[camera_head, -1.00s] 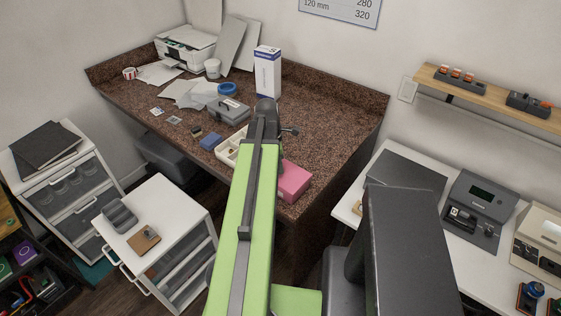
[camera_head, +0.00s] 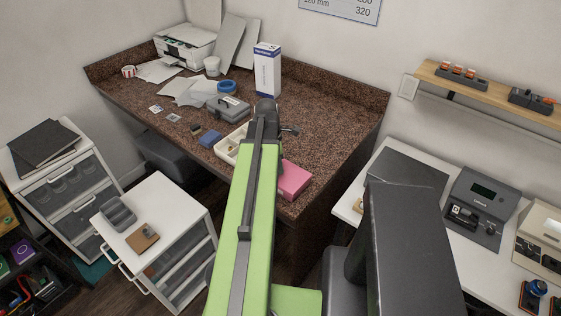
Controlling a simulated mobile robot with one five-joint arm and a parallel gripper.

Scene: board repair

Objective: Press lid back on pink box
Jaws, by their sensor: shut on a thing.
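The pink box (camera_head: 293,180) sits near the front right edge of the brown speckled counter (camera_head: 330,135), just right of my green arm. Its left part is hidden behind the arm, and I cannot tell from here whether its lid is on. My gripper (camera_head: 288,131) is at the far end of the arm, above the counter and beyond the pink box. Only a small dark part of it shows to the right of the arm's end. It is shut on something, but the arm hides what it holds.
A white tray (camera_head: 228,150) lies left of the arm, partly hidden. A blue block (camera_head: 210,139), a grey case (camera_head: 229,108) and blue tape (camera_head: 227,86) are farther left. A tall white-and-blue carton (camera_head: 267,70) stands behind the arm's end. The counter's right side is clear.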

